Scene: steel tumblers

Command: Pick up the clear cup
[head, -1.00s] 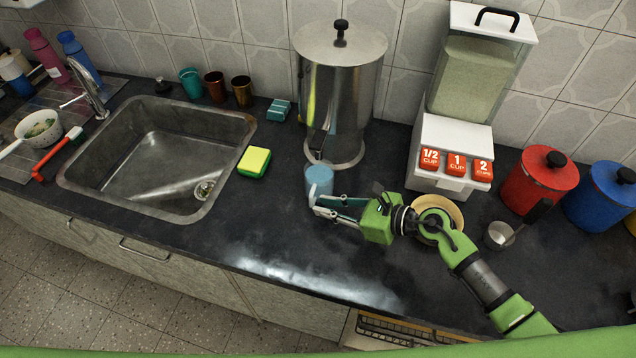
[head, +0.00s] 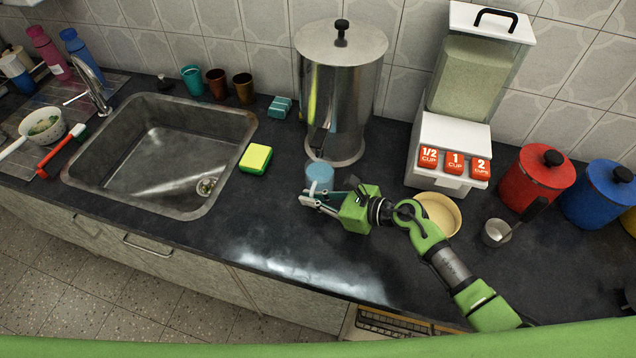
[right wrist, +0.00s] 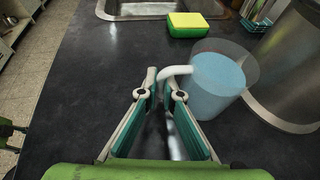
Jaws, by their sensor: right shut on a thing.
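The clear cup (head: 319,174) is a see-through bluish cup with a white handle. It stands upright on the dark counter in front of the steel urn. In the right wrist view the cup (right wrist: 215,88) is just right of my fingers, its handle reaching left to the fingertips. My right gripper (head: 309,197) is on the near side of the cup, and its fingers (right wrist: 157,78) are drawn together on the handle. The exact contact at the tips is partly hidden. My left gripper is not in view.
The steel urn (head: 340,90) stands close behind the cup. A yellow-green sponge (head: 255,158) and the sink (head: 160,150) lie left. A tan bowl (head: 440,212), a grain dispenser (head: 450,150) and a small metal cup (head: 495,232) are right. The front counter is clear.

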